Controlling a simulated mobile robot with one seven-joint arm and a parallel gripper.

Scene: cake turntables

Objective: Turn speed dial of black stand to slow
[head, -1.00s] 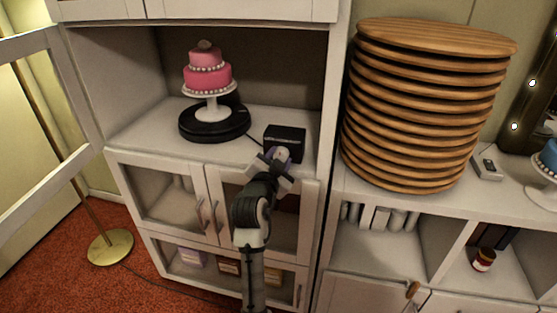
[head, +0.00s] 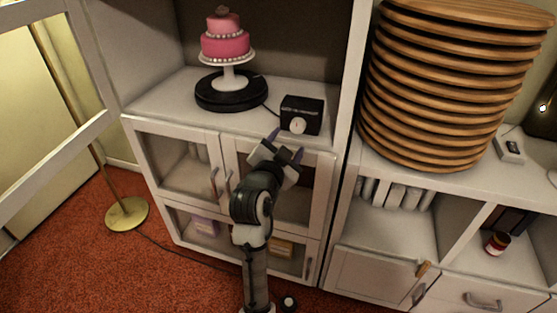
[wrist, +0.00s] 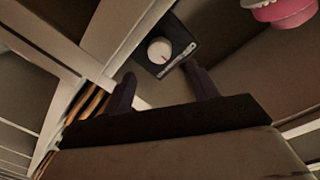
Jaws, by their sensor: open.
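The black stand (head: 232,97) is a round black turntable on the cabinet shelf, with a pink two-tier cake on a white pedestal on top. A cord runs from it to a small black control box (head: 303,110) at its right, near the shelf's front edge. The box's front carries a round white speed dial (head: 298,126); in the wrist view the dial (wrist: 160,50) shows a thin reddish mark pointing toward the lower right. My gripper (head: 286,146) is open and empty, in front of and below the box, apart from it. In the wrist view its fingers (wrist: 160,85) stand below the dial.
A tall stack of round wooden boards (head: 450,85) stands on the right counter. A cabinet post (head: 350,80) rises just right of the box. Glass-fronted doors with handles (head: 213,182) lie below the shelf. The shelf's front left is clear.

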